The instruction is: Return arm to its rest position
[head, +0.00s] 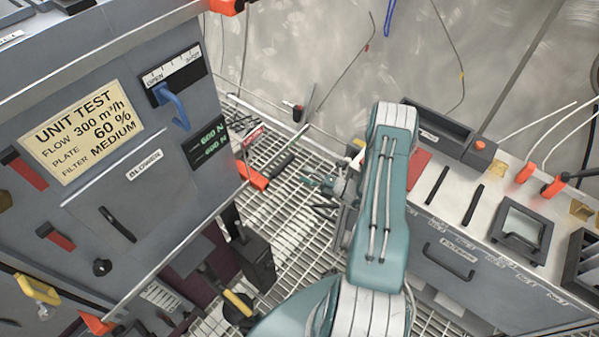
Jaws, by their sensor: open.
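My teal and white arm (380,205) rises from the bottom middle and bends at its upper joint. My gripper (318,193) is small in view at the left of the arm, partly behind it. Its dark fingers are apart and point left over the grated floor. I see nothing between them. The wrist behind the fingers is partly hidden by the arm.
A grey blower unit (130,220) with a "UNIT TEST" label (82,132) fills the left. A bench with a filter drawer (448,262) stands close on the right. The grated floor (280,215) between them holds an orange-and-black tool (262,174). Cables hang at the back wall.

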